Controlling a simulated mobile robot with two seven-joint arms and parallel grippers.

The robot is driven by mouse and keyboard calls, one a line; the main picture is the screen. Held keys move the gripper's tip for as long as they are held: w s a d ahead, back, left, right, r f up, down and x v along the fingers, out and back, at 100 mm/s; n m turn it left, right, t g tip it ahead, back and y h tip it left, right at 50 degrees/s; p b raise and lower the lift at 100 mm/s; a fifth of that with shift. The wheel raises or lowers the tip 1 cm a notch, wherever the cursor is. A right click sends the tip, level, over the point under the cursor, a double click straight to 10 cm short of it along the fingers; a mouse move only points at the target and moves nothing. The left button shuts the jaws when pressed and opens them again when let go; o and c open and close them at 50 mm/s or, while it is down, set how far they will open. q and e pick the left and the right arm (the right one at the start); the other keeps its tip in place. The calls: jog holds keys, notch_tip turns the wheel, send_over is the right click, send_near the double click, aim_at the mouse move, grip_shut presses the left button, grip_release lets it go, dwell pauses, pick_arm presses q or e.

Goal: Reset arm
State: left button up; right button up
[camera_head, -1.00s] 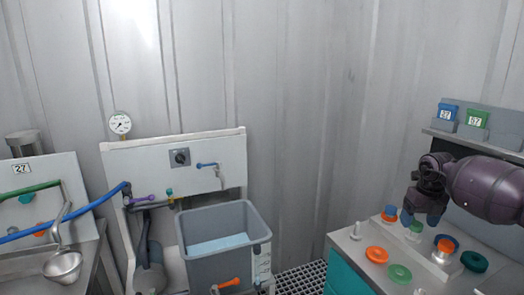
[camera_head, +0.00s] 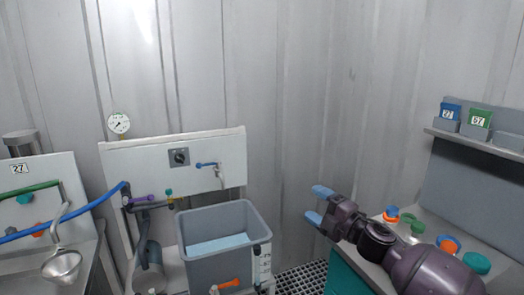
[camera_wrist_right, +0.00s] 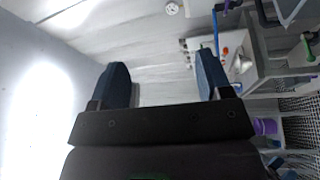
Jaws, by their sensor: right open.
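My right gripper (camera_head: 318,205) comes in from the lower right in the head view. Its two blue fingertips point left, in the air between the grey tub and the workbench at the right. It is open, with nothing between its fingers. In the right wrist view the two dark blue fingers of this gripper (camera_wrist_right: 162,85) stand wide apart, with the wall and the sink station beyond. My left gripper is not in view.
A grey tub (camera_head: 265,222) with light blue contents stands before a white panel (camera_head: 115,160) with tap and gauge. The workbench at right holds orange, green and blue parts, including a teal lid (camera_head: 477,263).

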jog(key=s+d+f+m+g+h, duration=0.1)
jog(key=s+d+f+m+h, duration=0.3)
jog(key=s+f+m, duration=0.4)
jog(key=s+d+f+m+g+h, duration=0.1)
jog(key=s+d+f+m+h, duration=0.4)
jog(key=s+f, duration=0.8)
jog(key=s+d+f+m+g+h, duration=0.1)
jog(key=s+d+f+m+h, duration=0.3)
jog(key=s+f+m, duration=0.7)
jog(key=s, duration=0.7)
jog(key=shift+s+d+f+h, duration=0.2)
jog(key=shift+s+d+h, duration=0.05)
jog(key=shift+s+h, duration=0.1)
